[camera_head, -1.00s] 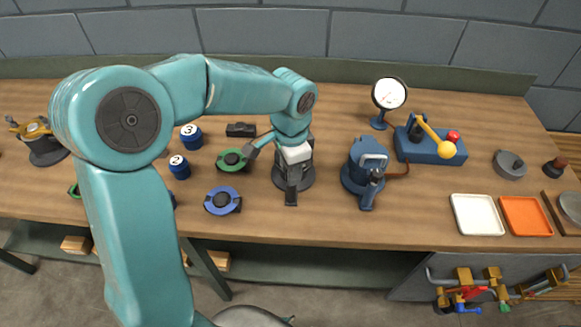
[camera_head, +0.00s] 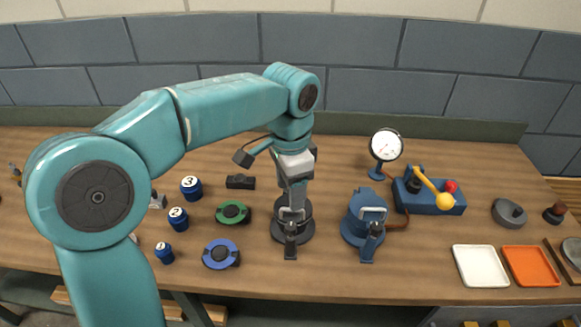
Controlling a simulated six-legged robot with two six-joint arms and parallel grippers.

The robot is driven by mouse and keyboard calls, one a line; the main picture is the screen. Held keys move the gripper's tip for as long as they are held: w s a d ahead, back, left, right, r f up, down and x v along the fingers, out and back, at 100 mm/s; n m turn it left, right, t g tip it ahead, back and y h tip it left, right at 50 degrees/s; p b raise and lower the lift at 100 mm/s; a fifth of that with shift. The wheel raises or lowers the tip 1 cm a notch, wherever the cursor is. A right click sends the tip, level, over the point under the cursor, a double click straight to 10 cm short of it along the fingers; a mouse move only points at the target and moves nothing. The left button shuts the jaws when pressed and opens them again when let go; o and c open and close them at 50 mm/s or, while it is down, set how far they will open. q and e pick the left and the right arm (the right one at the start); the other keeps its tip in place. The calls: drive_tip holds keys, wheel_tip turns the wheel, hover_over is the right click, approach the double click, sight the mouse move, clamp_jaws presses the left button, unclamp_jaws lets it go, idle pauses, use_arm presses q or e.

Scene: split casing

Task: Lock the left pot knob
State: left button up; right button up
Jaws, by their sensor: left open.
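The left pot (camera_head: 306,231) is a dark grey round casing on the bench near the middle of the view. A black knob or lever (camera_head: 290,247) shows at its front, pointing down toward the bench's front edge; its lock state is too small to tell. My left gripper (camera_head: 291,209) is open, pointing down over the left pot and hiding part of its top. I cannot tell whether the fingertips touch it. The blue right pot (camera_head: 352,230) stands beside it with its own dark front lever (camera_head: 370,243). My right gripper is not in view.
Green (camera_head: 232,213) and blue (camera_head: 219,254) round pieces and several numbered blue cans (camera_head: 191,188) lie left. White (camera_head: 480,266) and orange (camera_head: 530,266) trays lie front right.

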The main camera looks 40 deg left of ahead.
use_arm(q)
wheel_tip(320, 180, up, 5)
drive_tip(key=shift+s+f, duration=0.1)
idle(0.7)
